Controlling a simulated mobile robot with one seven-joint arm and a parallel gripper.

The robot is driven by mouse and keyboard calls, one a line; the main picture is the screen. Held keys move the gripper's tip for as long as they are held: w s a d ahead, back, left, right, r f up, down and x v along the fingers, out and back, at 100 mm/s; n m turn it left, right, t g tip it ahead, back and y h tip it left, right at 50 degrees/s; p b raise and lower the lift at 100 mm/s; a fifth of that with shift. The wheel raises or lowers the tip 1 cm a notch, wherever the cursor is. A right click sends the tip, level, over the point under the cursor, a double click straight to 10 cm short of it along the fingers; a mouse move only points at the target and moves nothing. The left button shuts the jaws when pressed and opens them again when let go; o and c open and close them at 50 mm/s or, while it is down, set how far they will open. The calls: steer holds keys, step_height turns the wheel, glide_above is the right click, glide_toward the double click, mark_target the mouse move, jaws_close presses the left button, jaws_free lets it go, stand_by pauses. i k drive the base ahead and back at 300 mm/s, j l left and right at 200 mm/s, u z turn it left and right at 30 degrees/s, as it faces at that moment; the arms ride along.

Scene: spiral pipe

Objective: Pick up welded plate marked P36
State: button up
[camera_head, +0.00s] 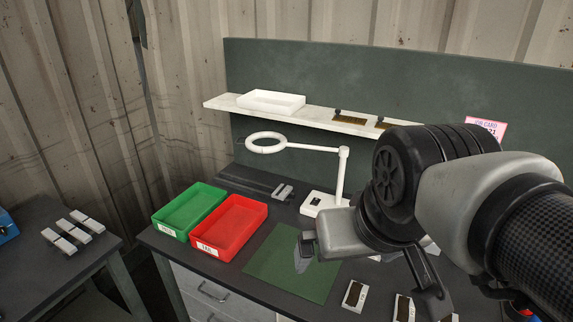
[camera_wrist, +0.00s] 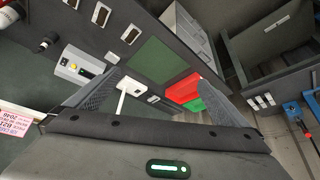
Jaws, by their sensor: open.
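Pale plates with dark brown faces lie on the dark bench near its front edge, one plate (camera_head: 355,294) just right of the green mat and another plate (camera_head: 404,307) further right. They also show at the top of the wrist view, as one plate (camera_wrist: 101,14) and another plate (camera_wrist: 131,35). Their marks are too small to read, so I cannot tell which is P36. My gripper (camera_wrist: 158,76) is open and empty, its fingers spread wide above the bench. In the head view my arm hides part of the bench's right side.
A green bin (camera_head: 188,211) and red bin (camera_head: 230,226) stand left of the green mat (camera_head: 290,263). A white magnifier lamp (camera_head: 343,180) stands behind my gripper. A shelf (camera_head: 222,103) holds a white tray (camera_head: 271,101). Light pieces (camera_head: 72,232) lie on the left table.

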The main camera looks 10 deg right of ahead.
mark_target(353, 300)
steer(key=i+j+z, duration=0.1)
steer(key=j+z, duration=0.7)
steer(key=j, duration=0.2)
steer(key=j+z, duration=0.4)
steer(key=j, duration=0.1)
